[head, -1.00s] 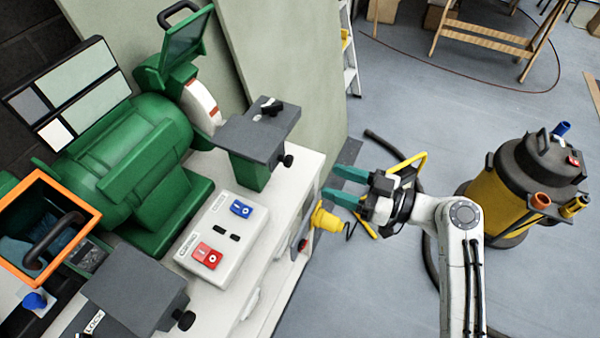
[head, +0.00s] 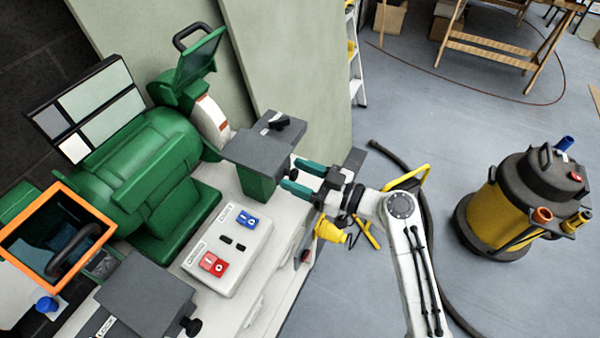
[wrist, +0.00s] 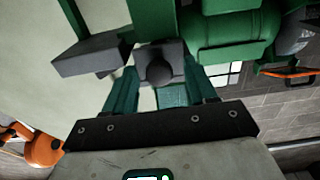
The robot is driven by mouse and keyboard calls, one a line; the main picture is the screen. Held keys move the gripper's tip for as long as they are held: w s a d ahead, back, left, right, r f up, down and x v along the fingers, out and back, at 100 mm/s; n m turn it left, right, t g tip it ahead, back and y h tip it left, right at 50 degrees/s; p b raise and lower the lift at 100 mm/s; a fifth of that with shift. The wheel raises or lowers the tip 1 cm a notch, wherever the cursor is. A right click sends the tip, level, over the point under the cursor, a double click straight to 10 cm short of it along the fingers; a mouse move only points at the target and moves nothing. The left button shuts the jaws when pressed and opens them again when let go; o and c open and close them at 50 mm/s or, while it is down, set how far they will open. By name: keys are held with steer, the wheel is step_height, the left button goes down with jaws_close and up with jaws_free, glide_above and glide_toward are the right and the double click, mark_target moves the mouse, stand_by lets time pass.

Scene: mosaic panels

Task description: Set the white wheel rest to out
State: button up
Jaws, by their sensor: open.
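The white wheel rest (head: 262,148) is a dark grey slab on a green post, in front of the white grinding wheel (head: 211,120). A black lever sits on its top. In the wrist view the rest (wrist: 92,57) shows at the upper left. Its round black knob (wrist: 158,70) faces me, between my fingers in that view. My gripper (head: 294,177) has teal fingers, is open, and points left at the knob side of the post. I cannot tell whether the fingers reach around the knob or stop short of it.
The green grinder (head: 145,160) stands on a white cabinet with a switch box (head: 228,250). A second grey rest (head: 147,292) is at the front left. A yellow plug (head: 328,231) sits below my gripper. A yellow vacuum (head: 497,212) stands on open floor at right.

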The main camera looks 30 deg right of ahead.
steer(key=shift+c, duration=0.3)
jaws_close()
stand_by(0.3)
